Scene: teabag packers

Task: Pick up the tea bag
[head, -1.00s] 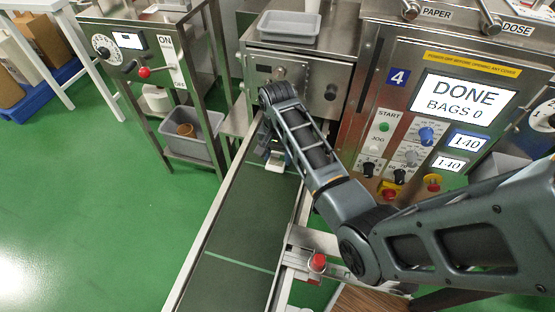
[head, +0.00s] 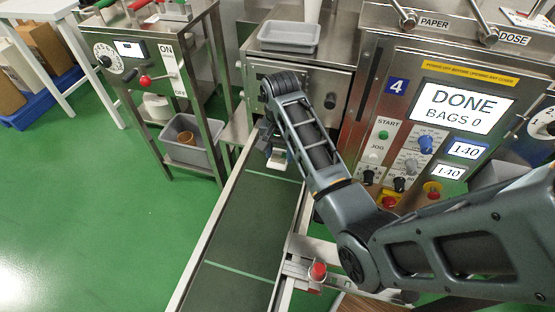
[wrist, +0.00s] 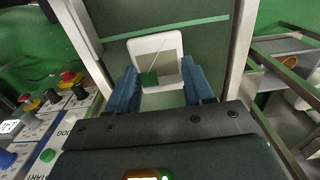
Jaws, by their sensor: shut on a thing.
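The tea bag (wrist: 157,60) is a pale square packet with a whitish border, a string and a green tag. In the wrist view it sits between the two blue fingers of my gripper (wrist: 160,88), which is shut on it. In the head view the tea bag (head: 277,161) shows as a small white patch below my gripper (head: 270,150), over the far end of the green conveyor belt (head: 240,232). My arm hides part of the gripper there. I cannot tell the exact height of the bag above the belt.
A machine with a screen reading DONE, BAGS 0 (head: 461,108) stands right of the belt. A steel box with a grey tray (head: 289,36) stands behind it. A steel cart with a grey bin (head: 190,140) is at left. A red knob (head: 317,271) sits beside the belt.

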